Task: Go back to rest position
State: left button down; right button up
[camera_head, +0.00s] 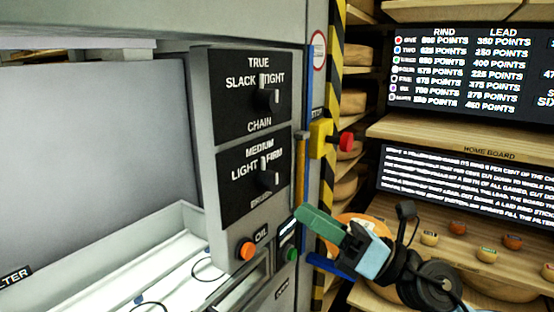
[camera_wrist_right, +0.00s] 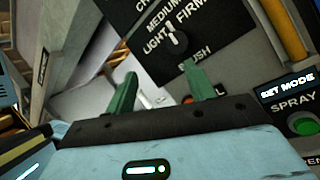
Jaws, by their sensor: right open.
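My right gripper (camera_head: 316,222) is at the lower middle of the head view, in front of the right edge of the machine's control panel. Its green fingers also show in the right wrist view (camera_wrist_right: 162,86), spread apart with nothing between them. Behind the fingers there are the brush dial (camera_wrist_right: 176,40) and part of an orange button. No clear contact with the panel shows. My left gripper is not in view.
The grey machine (camera_head: 200,110) carries a chain dial (camera_head: 268,98), a brush dial (camera_head: 268,178), an orange oil button (camera_head: 246,250) and a green button (camera_head: 291,255). A red emergency knob (camera_head: 346,141) juts out. Wooden shelves (camera_head: 420,125) with cheese wheels stand at the right.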

jog(key=s+d+f+m+t+h+p, duration=0.1)
jog(key=s+d+f+m+t+h, duration=0.3)
jog(key=f+m, duration=0.65)
jog(key=s+d+f+m+t+h+p, duration=0.1)
jog(key=s+d+f+m+t+h, duration=0.15)
jog(key=f+m+h, duration=0.6)
jog(key=s+d+f+m+t+h+p, duration=0.1)
jog(key=s+d+f+m+t+h, duration=0.2)
jog(key=f+m, duration=0.9)
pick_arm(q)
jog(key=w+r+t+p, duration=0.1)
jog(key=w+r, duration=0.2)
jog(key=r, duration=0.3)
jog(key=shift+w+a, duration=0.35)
pick_arm(e)
jog(key=s+d+f+m+g+h, duration=0.1)
jog(key=s+f+m+g, duration=0.3)
jog(key=s+f, duration=0.4)
jog(key=s+d+f+m+g+h, duration=0.2)
jog(key=s+d+f+m+g, duration=0.2)
jog(key=s, duration=1.2)
notch_tip(320, 180, down, 5)
jog(key=m+g, duration=0.1)
jog(key=m, duration=0.2)
jog(key=shift+g, duration=0.25)
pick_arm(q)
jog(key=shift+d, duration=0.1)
pick_arm(e)
jog(key=shift+w, duration=0.1)
